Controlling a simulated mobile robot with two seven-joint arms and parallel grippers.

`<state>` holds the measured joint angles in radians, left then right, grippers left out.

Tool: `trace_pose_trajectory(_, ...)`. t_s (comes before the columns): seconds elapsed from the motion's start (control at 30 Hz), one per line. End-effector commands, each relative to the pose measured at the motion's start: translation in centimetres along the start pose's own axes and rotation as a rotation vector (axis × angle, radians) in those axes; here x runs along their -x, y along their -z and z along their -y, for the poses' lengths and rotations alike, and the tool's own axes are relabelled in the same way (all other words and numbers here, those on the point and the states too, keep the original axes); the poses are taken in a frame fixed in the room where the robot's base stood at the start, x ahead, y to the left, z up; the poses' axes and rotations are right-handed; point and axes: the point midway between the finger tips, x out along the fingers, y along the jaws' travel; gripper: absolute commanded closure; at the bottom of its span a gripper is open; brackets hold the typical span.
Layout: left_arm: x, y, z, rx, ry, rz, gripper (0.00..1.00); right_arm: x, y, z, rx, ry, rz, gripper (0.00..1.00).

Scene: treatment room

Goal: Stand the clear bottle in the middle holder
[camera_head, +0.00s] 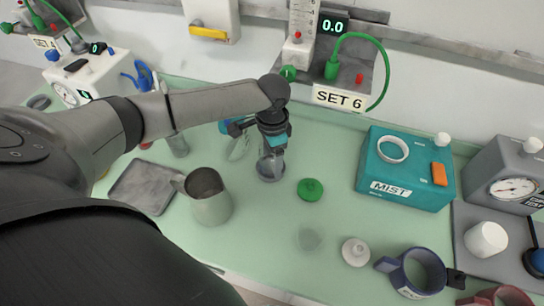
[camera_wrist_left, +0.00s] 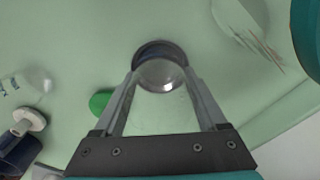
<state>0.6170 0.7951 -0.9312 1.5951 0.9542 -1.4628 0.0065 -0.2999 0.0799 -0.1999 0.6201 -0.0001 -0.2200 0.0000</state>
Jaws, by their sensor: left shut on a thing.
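My left gripper (camera_head: 271,140) points down over the green mat, left of the green cap. The bottle looks roughly upright and close to the mat. I cannot make out which thing is the middle holder. My right gripper is not in view.
A metal pitcher (camera_head: 209,198) and grey tray (camera_head: 145,187) are left. A clear vessel (camera_head: 240,146) stands close by.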

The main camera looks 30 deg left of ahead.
Motion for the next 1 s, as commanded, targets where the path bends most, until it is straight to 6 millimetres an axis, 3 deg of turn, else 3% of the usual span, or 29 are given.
trace_pose_trajectory(1.0,-0.05,0.06,0.01,0.000,0.000,-0.001,0.92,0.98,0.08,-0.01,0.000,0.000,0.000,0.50)
